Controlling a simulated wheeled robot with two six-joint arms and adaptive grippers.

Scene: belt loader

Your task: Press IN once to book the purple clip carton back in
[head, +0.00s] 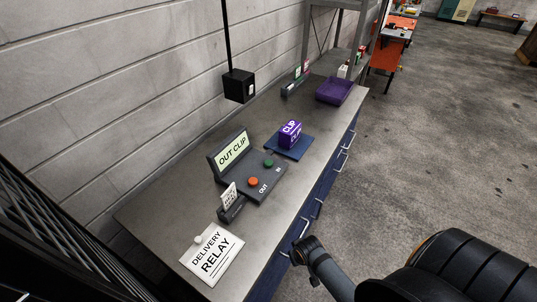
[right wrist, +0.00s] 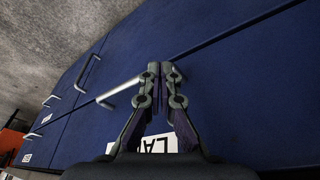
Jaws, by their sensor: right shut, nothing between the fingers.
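The purple clip carton (head: 290,134) stands upright on a blue mat (head: 299,151) on the grey bench. In front of it is a dark console (head: 258,184) with a green button (head: 268,163) beside the IN label and an orange-red button (head: 253,181) beside the OUT label. The console's screen (head: 233,150) reads "OUT CLIP". My right gripper (right wrist: 160,68) is shut and empty in the right wrist view, in front of the blue drawer fronts. In the head view my right arm is at the lower right, off the bench's front edge. My left gripper is not in view.
A white "DELIVERY RELAY" sheet (head: 212,254) lies at the near end of the bench. A small card stand (head: 231,205) is beside the console. A black box (head: 238,86) hangs on a pole above the bench. A purple tray (head: 334,90) is farther back. Drawer handles (right wrist: 86,72) protrude from the front.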

